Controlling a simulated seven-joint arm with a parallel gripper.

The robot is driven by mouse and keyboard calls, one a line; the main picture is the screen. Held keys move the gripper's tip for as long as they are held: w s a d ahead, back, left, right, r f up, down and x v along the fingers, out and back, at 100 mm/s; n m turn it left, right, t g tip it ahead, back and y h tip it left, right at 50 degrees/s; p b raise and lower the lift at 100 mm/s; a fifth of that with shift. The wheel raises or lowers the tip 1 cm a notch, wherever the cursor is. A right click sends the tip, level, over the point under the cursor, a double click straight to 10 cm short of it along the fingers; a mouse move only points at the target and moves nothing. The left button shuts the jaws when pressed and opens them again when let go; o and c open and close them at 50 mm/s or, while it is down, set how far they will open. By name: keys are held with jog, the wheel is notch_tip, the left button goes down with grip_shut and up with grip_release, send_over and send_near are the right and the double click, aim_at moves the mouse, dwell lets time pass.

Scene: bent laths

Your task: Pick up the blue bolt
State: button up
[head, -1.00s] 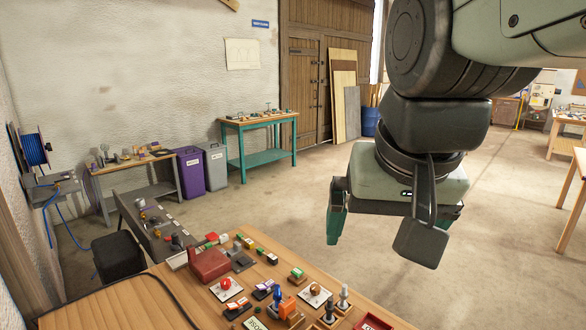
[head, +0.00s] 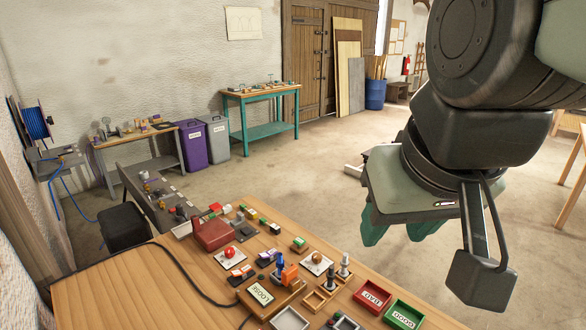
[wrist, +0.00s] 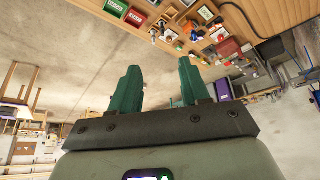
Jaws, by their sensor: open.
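In the head view a small upright blue piece (head: 279,263), which looks like the blue bolt, stands beside an orange block (head: 289,274) on the wooden table. Its exact shape is too small to tell. My gripper (head: 398,232) hangs beyond the table's far right side, well away from the blue piece. Its two green fingers are apart with nothing between them. The wrist view also shows the open fingers (wrist: 160,70), with the table tilted at the top and its small items hard to tell apart.
A red BAD tray (head: 372,296) and a green GOOD tray (head: 404,314) sit at the table's right. A grey tray (head: 290,319) is at the front. The left front is mostly bare.

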jog(key=w+a+f+n+g, duration=0.1)
jog(key=w+a+n, duration=0.1)
jog(key=w, duration=0.5)
jog(key=w+a+f+n, duration=0.1)
jog(key=w+a, duration=0.1)
jog(key=w, duration=0.5)
jog(key=n+g+y, duration=0.1)
jog(key=n+g, duration=0.2)
jog(key=n, duration=0.1)
send_over(280, 254)
jog(key=s+d, duration=0.3)
notch_tip(280, 254, down, 18)
jog(key=shift+n, duration=0.5)
jog(key=w+a+f, duration=0.1)
jog(key=f, duration=0.3)
jog(key=w+a+f, duration=0.1)
jog(key=f, duration=0.3)
jog(key=w+a+f, duration=0.1)
jog(key=f, duration=0.4)
jog(key=shift+w+a+f, duration=0.1)
jog(key=shift+f, duration=2.85)
grip_shut()
